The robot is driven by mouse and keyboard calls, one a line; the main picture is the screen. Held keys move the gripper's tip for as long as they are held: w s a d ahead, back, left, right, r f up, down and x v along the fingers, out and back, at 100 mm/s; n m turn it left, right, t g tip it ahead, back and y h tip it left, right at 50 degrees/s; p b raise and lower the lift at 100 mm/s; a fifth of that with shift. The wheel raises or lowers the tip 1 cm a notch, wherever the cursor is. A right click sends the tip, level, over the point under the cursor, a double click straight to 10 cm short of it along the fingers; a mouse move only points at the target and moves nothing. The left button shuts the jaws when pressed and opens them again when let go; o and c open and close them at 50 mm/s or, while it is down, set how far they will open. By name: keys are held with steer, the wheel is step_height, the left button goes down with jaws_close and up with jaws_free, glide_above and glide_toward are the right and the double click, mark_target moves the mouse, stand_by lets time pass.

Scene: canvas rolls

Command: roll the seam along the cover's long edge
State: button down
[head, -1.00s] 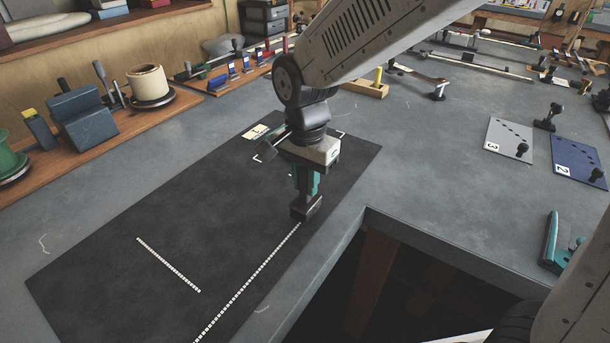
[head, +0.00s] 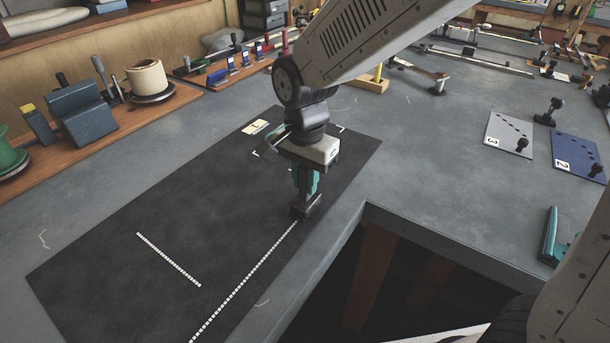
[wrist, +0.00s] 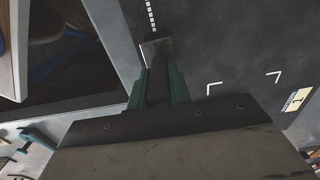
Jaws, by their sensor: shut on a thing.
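The cover (head: 130,250) is a dark flat sheet on the grey bench. A white dashed seam line (head: 245,282) runs along its long edge nearest the bench cut-out, and it also shows in the wrist view (wrist: 150,14). My gripper (head: 307,185) has teal fingers and points down over the far part of this line. In the wrist view my gripper (wrist: 157,88) is shut on a dark tool with a block-like head, the seam roller (head: 307,207). Its head (wrist: 155,50) is at the end of the visible dashes. Its underside is hidden, so contact with the cover cannot be told.
A bench cut-out (head: 400,270) opens just right of the cover. White corner marks and a small label card (head: 255,127) lie at the cover's far end. Numbered plates (head: 508,135) and a teal tool (head: 551,235) lie to the right. A wooden shelf with spools borders the left.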

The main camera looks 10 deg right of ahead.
stand_by(0.4)
steer(key=shift+s+a, duration=0.95)
steer(key=shift+s, duration=0.25)
steer(key=shift+s, duration=0.1)
steer(key=shift+s+a+f, duration=0.1)
steer(key=shift+s+a, duration=0.8)
steer(key=shift+s, duration=0.2)
steer(key=shift+s+a, duration=0.95)
steer(key=shift+s, duration=0.2)
steer(key=shift+s+a, duration=1)
steer(key=shift+s, duration=0.15)
